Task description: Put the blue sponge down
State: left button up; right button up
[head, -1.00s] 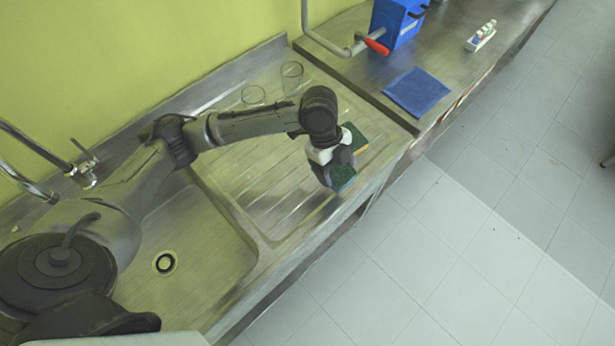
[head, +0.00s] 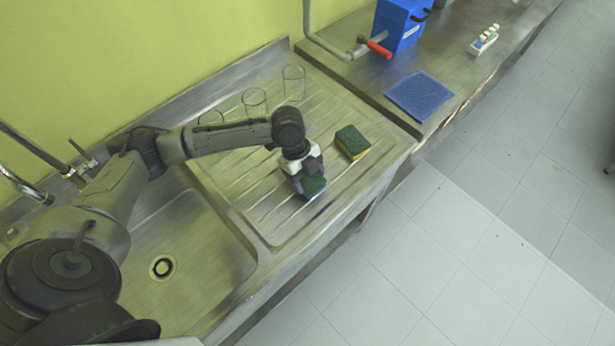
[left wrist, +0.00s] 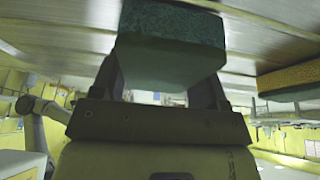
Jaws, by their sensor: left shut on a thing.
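My left gripper (head: 309,181) is shut on the blue sponge (head: 314,187), over the ribbed metal drainboard beside the sink. The sponge's dark green pad faces up in the head view, with a thin blue edge showing. In the left wrist view the sponge (left wrist: 172,48) sits between the two fingers, close to the ribbed metal. I cannot tell whether it touches the drainboard. My right gripper is not in view.
A yellow sponge with a green top (head: 352,142) lies on the drainboard right of my gripper. Several clear glasses (head: 293,80) stand along the back. The sink basin (head: 205,255) is left, a blue mat (head: 419,95) right. The drainboard's front strip is clear.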

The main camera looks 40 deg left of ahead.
pick_arm(q)
jog(key=shift+f, duration=0.25)
jog(key=o, duration=0.8)
jog(key=p+v, duration=0.1)
jog(key=v, duration=1.1)
jog(key=shift+r+p, duration=0.25)
jog(key=shift+p, duration=0.15)
